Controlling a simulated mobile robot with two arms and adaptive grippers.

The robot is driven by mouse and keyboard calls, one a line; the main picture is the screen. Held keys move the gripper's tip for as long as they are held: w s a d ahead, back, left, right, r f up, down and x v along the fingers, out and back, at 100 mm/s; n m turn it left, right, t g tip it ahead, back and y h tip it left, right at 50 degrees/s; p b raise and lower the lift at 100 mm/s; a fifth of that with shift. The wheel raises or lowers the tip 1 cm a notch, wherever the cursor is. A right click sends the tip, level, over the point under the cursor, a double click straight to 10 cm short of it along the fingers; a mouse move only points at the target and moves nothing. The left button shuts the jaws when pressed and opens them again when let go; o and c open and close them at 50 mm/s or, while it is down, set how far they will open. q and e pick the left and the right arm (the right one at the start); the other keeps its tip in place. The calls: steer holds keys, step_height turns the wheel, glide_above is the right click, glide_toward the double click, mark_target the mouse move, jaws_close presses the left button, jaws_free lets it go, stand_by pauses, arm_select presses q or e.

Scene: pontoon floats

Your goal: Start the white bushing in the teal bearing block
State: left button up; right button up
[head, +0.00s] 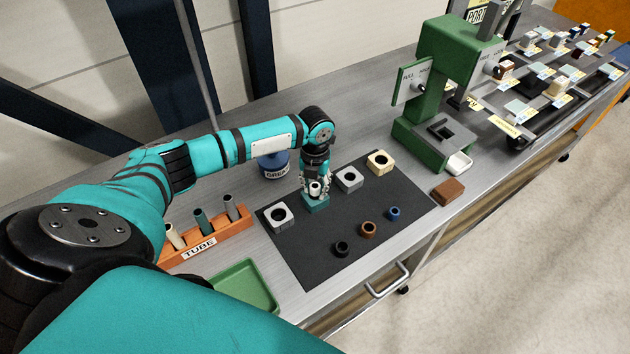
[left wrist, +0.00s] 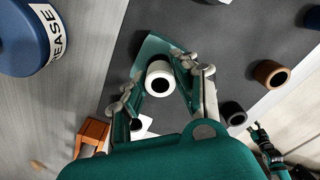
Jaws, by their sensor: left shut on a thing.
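The teal bearing block (head: 316,204) sits on the dark mat, in the row of bearing blocks. My left gripper (head: 315,186) points down over it, shut on the white bushing (head: 315,189). In the left wrist view the white bushing (left wrist: 160,80) is between the fingertips (left wrist: 164,92), its dark bore showing. The teal block (left wrist: 150,55) shows behind it, partly covered. The block's bore is hidden, so I cannot tell whether the bushing's lower end is in it or just above. My right gripper (left wrist: 258,134) is small at the lower right of the wrist view; its jaw opening is unclear.
Grey blocks (head: 281,217) and (head: 348,179) flank the teal one; a cream block (head: 380,163) is farther right. Black (head: 341,248), brown (head: 368,229) and blue (head: 393,213) bushings stand in front. A grease tub (head: 273,165), orange tube rack (head: 208,240) and green press (head: 436,95) surround the mat (head: 310,270).

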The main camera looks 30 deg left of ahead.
mark_target(315, 186)
arm_select(q)
steer(key=shift+f+b, duration=0.35)
steer(key=shift+f, duration=0.3)
steer(key=o, duration=1)
steer(key=shift+r, duration=0.1)
step_height(315, 186, up, 12)
steer(key=shift+f, duration=0.1)
